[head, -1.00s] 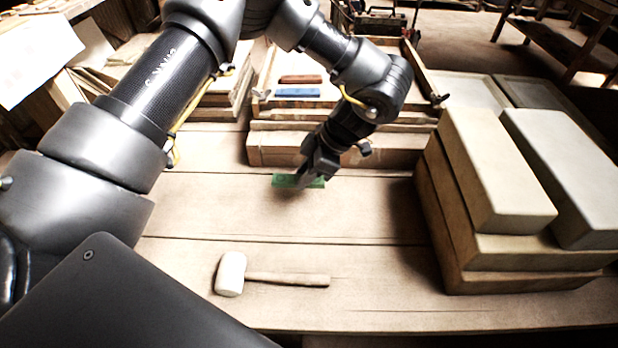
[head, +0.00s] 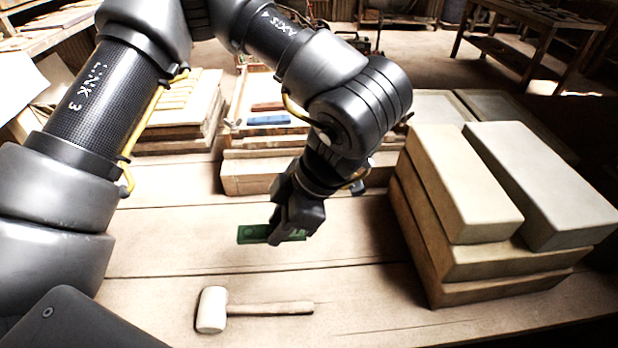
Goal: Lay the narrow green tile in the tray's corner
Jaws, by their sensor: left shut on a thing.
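The narrow green tile (head: 254,234) is in my left gripper (head: 290,236), which is shut on its right part. Tile and gripper are over the bare table in front of the tray; I cannot tell the exact height above the wood. The wooden tray (head: 232,127) stands raised on wooden boards behind the gripper. A blue tile (head: 269,120) and a red-brown tile (head: 268,106) lie in it. My left arm hides the tray's right part. My right gripper is not in view.
A white-headed mallet (head: 213,310) lies at the front of the table (head: 160,240). Stacked large blocks (head: 462,190) stand at the right. Stacked boards (head: 185,115) lie left of the tray. The table between mallet and tray is mostly clear.

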